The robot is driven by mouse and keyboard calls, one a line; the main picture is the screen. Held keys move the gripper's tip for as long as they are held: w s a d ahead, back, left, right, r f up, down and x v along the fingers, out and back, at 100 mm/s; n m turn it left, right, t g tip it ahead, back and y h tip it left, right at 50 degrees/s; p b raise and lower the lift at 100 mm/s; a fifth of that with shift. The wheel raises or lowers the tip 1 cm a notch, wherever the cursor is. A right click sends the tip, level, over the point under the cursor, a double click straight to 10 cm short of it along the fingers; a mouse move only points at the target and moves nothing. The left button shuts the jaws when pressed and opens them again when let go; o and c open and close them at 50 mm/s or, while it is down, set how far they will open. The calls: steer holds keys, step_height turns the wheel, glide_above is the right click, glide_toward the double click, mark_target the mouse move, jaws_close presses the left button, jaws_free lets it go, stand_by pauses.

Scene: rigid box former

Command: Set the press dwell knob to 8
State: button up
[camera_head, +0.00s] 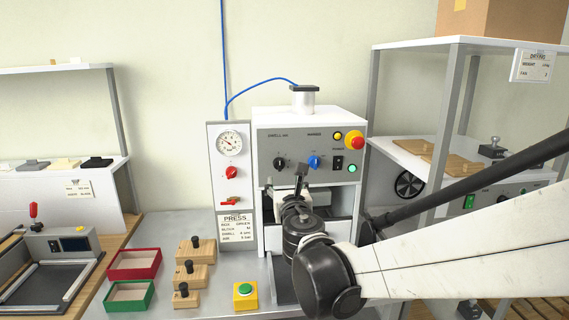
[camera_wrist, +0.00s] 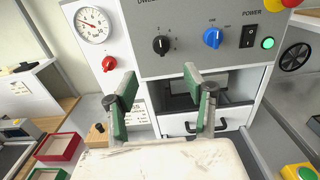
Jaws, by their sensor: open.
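The dwell knob is a black round knob (camera_head: 279,163) at the left of the press's grey front panel, under a dwell label. It also shows in the wrist view (camera_wrist: 162,45), with a white pointer mark and scale marks too small to read surely. My gripper (camera_head: 299,185) is in front of the press, slightly right of and below the knob in the head view. In the wrist view my gripper (camera_wrist: 160,95) is open and empty. Its two green-padded fingers stand apart, with the knob showing above and between them. Neither finger appears to touch it.
A blue knob (camera_wrist: 212,38), a black power switch (camera_wrist: 248,35) and a green lamp (camera_wrist: 268,43) sit right of the dwell knob. A gauge (camera_head: 230,142) and red knob (camera_head: 232,172) are on the left panel. Red (camera_head: 134,252) and green (camera_head: 126,308) trays lie front left.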

mark_target(280, 165)
steer(key=w, duration=0.4)
steer(key=w+a, duration=0.1)
steer(key=w, duration=0.4)
steer(key=w+a+p, duration=0.1)
steer(key=w, duration=0.3)
steer(key=shift+w, duration=0.2)
steer(key=c, duration=1.1)
